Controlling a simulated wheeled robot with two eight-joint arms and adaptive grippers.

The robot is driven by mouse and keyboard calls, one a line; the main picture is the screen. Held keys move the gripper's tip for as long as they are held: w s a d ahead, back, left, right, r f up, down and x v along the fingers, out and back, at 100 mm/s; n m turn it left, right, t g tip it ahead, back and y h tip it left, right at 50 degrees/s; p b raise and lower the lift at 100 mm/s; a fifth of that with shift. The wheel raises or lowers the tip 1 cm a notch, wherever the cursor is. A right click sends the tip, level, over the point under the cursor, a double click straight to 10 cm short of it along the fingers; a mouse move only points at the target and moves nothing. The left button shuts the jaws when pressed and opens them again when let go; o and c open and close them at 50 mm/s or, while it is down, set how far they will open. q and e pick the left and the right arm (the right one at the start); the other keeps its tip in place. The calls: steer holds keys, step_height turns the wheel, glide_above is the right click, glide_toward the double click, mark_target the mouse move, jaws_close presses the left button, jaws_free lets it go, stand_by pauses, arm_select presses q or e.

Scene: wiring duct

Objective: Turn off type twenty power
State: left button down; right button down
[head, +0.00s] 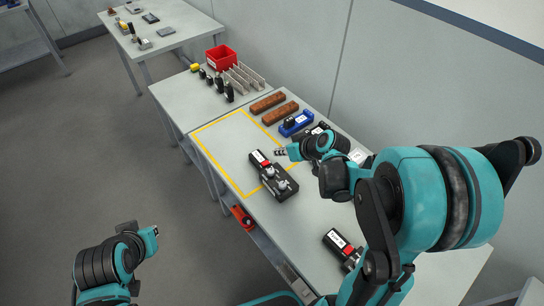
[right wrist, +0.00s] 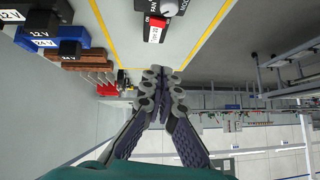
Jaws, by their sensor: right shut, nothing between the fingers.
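A second black box (head: 341,246) with a red-and-white label lies nearer, partly behind my right arm. My left gripper (head: 150,231) is low at left, away from the table.
Blue (head: 296,123) and dark blocks marked with voltages lie behind, beside brown blocks (head: 268,102). A red bin (head: 220,56), a rack (head: 244,76) and black tools stand on the farther table. The yellow outlined area (head: 222,150) is mostly clear.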

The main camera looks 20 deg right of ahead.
steer(key=b, duration=0.3)
glide_above(265, 165)
steer(key=f, duration=0.6)
steer(key=shift+s+d+f, duration=0.15)
steer(key=shift+d+f, duration=0.05)
steer(key=shift+d, duration=0.1)
steer(key=shift+a+f+b, duration=0.25)
steer(key=shift+f+b, duration=0.35)
steer(key=shift+f, duration=0.65)
steer(key=shift+a+f+b, duration=0.1)
steer(key=shift+f+b, duration=0.2)
steer(key=shift+f, duration=0.4)
steer(key=shift+a+f+h+b, duration=0.15)
steer(key=shift+f+h+b, duration=0.15)
steer(key=shift+f, duration=0.05)
steer(key=shift+s+r, duration=0.1)
